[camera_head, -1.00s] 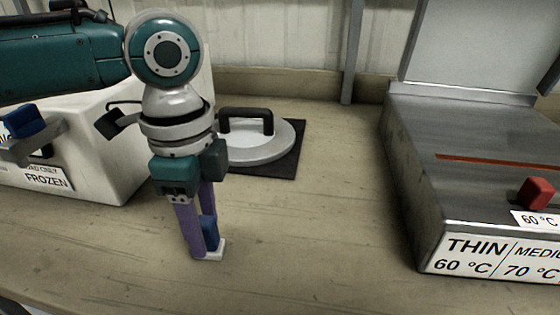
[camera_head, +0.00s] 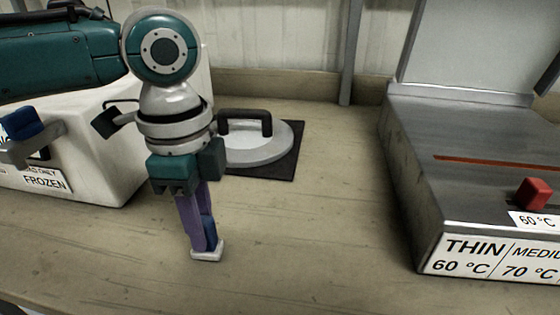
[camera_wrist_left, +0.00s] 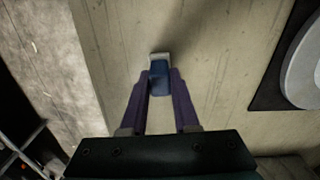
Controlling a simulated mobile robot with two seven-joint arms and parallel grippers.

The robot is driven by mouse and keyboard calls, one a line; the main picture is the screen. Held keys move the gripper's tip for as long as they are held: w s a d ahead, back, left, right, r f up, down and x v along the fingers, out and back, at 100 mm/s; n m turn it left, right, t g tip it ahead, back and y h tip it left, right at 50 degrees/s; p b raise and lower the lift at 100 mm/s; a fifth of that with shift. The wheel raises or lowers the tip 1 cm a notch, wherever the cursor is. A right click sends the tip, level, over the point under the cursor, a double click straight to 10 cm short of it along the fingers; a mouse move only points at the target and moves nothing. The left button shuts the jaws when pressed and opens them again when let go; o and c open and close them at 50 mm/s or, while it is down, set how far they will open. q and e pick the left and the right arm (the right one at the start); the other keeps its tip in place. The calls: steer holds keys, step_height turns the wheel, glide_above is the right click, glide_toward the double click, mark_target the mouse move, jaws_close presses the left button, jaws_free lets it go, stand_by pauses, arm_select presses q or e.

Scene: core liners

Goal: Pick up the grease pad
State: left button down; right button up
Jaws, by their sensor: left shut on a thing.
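The grease pad has a blue grip (camera_head: 209,229) on a whitish pad base (camera_head: 207,256). In the head view it stands upright on the bench. My left gripper (camera_head: 202,240) points down with its purple fingers shut on the blue grip. The left wrist view also shows the blue grip (camera_wrist_left: 160,80) between the fingertips, with the pale base (camera_wrist_left: 160,57) beyond it. I cannot tell whether the base still touches the bench. My right gripper is not in view.
A round pale plate with a black handle (camera_head: 246,122) lies on a dark mat (camera_head: 285,165) behind the gripper. A white box labelled FROZEN (camera_head: 100,180) stands at left. A metal hot-plate unit (camera_head: 430,190) with a red knob (camera_head: 534,194) stands at right. The bench between is clear.

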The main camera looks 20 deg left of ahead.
arm_select(q)
step_height(320, 180, up, 20)
steer(key=p, duration=0.3)
steer(key=shift+f, duration=0.15)
steer(key=c, duration=1.3)
jaws_free()
jaws_close()
